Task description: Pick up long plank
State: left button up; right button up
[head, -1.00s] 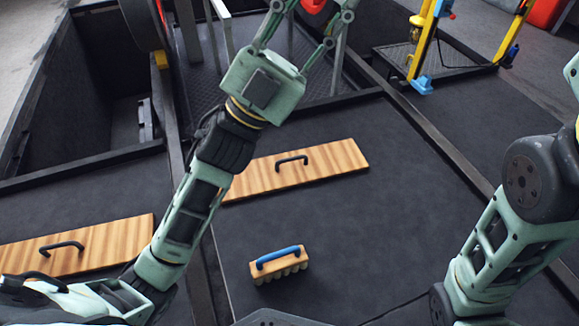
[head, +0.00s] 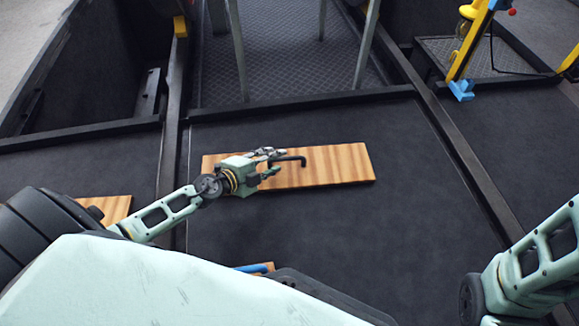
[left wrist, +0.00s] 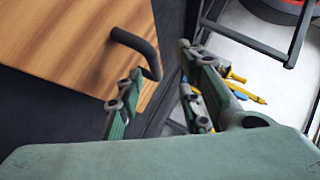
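A long wooden plank (head: 335,165) with striped grain and a black bar handle (head: 290,159) lies flat on the dark floor in the middle of the head view. My left gripper (head: 272,163) is over the plank's left half, at the left end of the handle. In the left wrist view the plank (left wrist: 70,40) fills the upper left, and its black handle (left wrist: 137,48) reaches toward the gap between my fingers (left wrist: 160,88). The fingers are apart, and I see no grip on the handle. My right gripper is out of view.
A second wooden plank (head: 108,207) lies at the left, mostly hidden by my arm. A blue-handled brush (head: 255,268) shows partly behind my body. Dark raised beams (head: 460,165) border the floor panel. Floor right of the plank is clear.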

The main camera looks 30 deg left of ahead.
aim_at(286, 157)
pick_arm(q)
jog(key=x, duration=0.2)
jog(key=b+x, duration=0.1)
jog(key=x, duration=0.1)
jog(key=shift+w+d+f, duration=0.15)
jog(key=shift+d+f, duration=0.2)
jog(key=shift+d, duration=0.15)
jog(key=shift+w+d+f+b, duration=0.2)
jog(key=shift+w+b, duration=0.15)
jog(key=shift+w, duration=0.15)
jog(key=shift+c, duration=0.6)
jog(key=c, duration=0.7)
jog(key=shift+r, duration=0.1)
grip_shut()
jog(key=shift+w+r, duration=0.15)
jog(key=shift+r, duration=0.05)
